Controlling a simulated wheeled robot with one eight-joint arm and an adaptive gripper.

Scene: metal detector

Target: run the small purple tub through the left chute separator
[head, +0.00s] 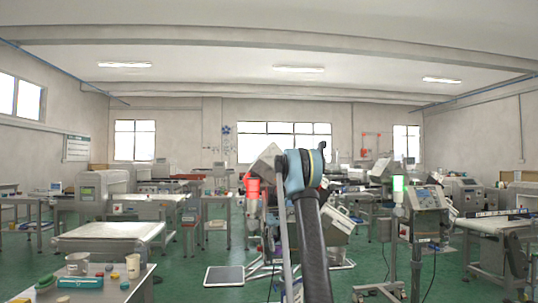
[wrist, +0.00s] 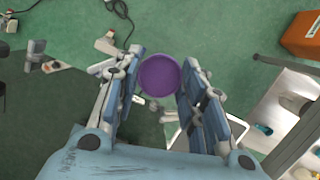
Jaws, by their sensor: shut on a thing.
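The small purple tub (wrist: 159,75) is round and sits between the fingers of my gripper (wrist: 160,68) in the wrist view. My gripper is shut on it, with green floor below. In the head view my raised arm ends near the middle, and the tub cannot be made out there.
A table (head: 140,284) at front left holds a teal box (head: 80,282), cups and small items. A conveyor machine (head: 105,232) stands behind it. A pale panel (head: 224,276) lies on the floor. An orange box (wrist: 303,35) and cables are on the floor in the wrist view.

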